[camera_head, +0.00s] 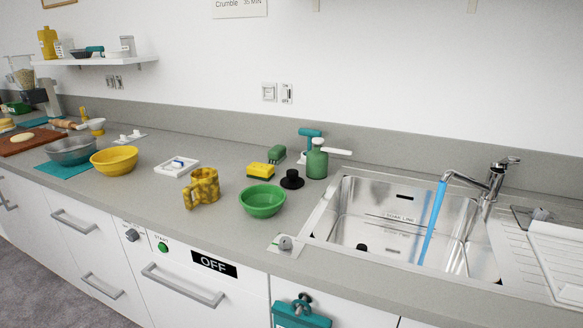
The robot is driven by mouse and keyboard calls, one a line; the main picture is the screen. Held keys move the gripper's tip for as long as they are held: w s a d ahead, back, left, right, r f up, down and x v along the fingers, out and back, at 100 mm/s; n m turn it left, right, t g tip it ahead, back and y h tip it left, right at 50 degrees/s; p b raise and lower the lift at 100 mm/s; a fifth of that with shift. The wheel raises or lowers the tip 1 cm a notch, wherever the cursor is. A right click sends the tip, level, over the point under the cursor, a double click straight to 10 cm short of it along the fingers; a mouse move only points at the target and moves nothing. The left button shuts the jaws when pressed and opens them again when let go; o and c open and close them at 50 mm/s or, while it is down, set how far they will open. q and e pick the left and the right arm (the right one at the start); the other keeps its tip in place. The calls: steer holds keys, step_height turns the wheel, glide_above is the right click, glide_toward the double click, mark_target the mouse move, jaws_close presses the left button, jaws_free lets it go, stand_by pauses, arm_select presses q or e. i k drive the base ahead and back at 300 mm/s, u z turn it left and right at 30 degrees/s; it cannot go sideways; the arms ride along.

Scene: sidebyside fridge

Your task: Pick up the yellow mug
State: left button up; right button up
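The yellow mug (206,185) stands upright on the grey counter, with a mottled yellow-brown surface. Its handle (188,198) points to the left and toward the front edge. The mug stands apart from the things around it. Neither of my grippers shows in the head view.
A green bowl (262,201) sits right of the mug, and a white tray (177,168) and yellow bowl (114,160) sit left. A yellow sponge (261,170), black stopper (292,180) and green soap bottle (317,160) stand behind. The sink (400,225) is to the right.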

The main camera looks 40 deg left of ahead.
mark_target(205, 183)
steer(key=z, duration=0.1)
steer(key=k, duration=0.35)
steer(key=u, duration=1.65)
steer(key=i, duration=1.45)
